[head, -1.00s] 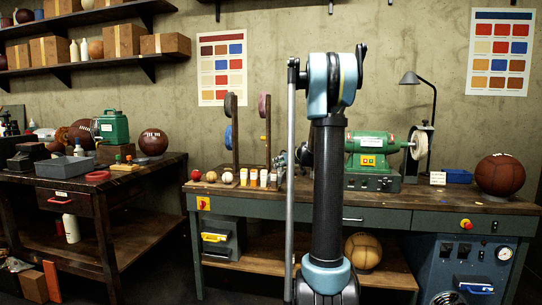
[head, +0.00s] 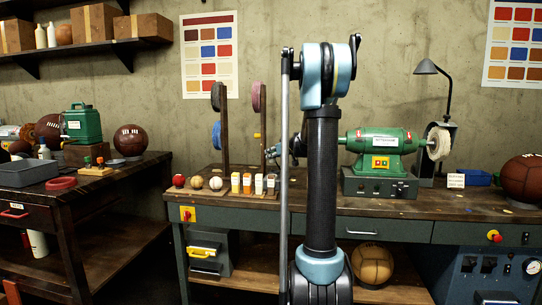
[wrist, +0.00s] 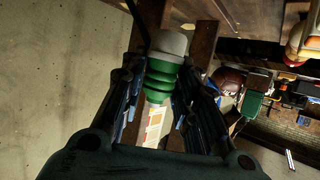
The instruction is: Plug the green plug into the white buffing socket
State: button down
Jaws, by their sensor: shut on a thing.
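My gripper (wrist: 164,78) is shut on a green plug (wrist: 160,84) with a ribbed green body and a pale grey-white end, seen in the wrist view. In the head view, the gripper is mostly hidden behind my own arm, above the workbench and left of the buffing machine. The green buffing machine (head: 384,141) with a pale buffing wheel (head: 438,143) stands on a dark grey base box (head: 378,186) on the bench. I cannot make out the white buffing socket clearly in either view.
The workbench (head: 330,206) holds a row of small balls and bottles (head: 252,184), upright stands with coloured wheels (head: 217,136), a lamp (head: 446,88), and a brown ball (head: 522,178). A side table (head: 66,218) with a green canister (head: 82,124) stands left.

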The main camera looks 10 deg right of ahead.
jog(key=shift+w+a+f, duration=0.1)
jog(key=shift+a+f, duration=0.05)
jog(key=shift+f, duration=2.75)
jog(key=shift+s, duration=0.4)
jog(key=shift+f, duration=1.2)
dwell(1.0)
jog(key=c, duration=1.2)
grip_release()
jog(key=shift+o, duration=0.2)
jog(key=v, duration=1.2)
jog(key=shift+f, duration=0.3)
